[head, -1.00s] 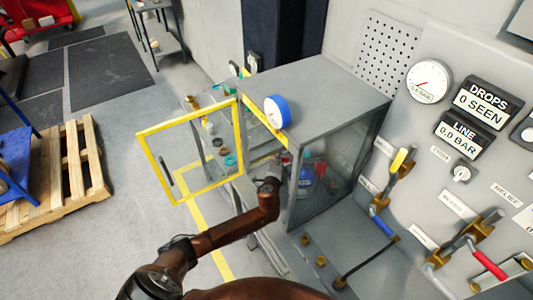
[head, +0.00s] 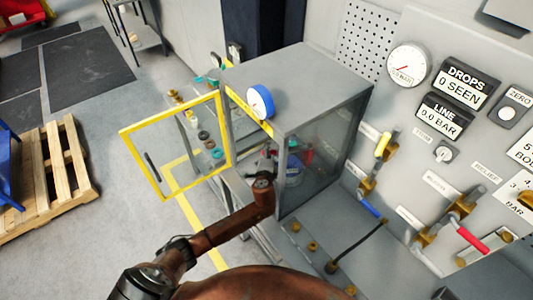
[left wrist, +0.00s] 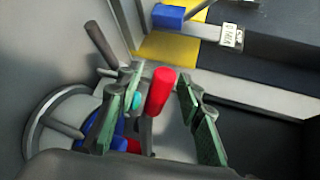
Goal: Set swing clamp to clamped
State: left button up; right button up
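The swing clamp appears to be the piece with the red handle (left wrist: 160,92) in the left wrist view, with blue and teal parts (left wrist: 103,130) beside and below it. In the head view, something red (head: 308,155) and something blue (head: 293,172) show dimly through the cabinet's glass. My left gripper (left wrist: 161,80) is open, its green-padded fingers on either side of the red handle with gaps visible. In the head view my left gripper (head: 268,163) reaches in at the cabinet's open front and is partly hidden. My right gripper is not in view.
The grey cabinet (head: 305,75) has a yellow-framed door (head: 125,150) swung open to the left. A panel with a gauge (head: 407,64), displays and coloured valve handles stands to the right. A pallet (head: 50,175) lies on the floor.

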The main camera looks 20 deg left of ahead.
pick_arm(q)
jog(key=v, duration=0.7)
jog(key=shift+s, duration=0.25)
jog(key=shift+r, duration=0.1)
jog(key=shift+c, duration=0.4)
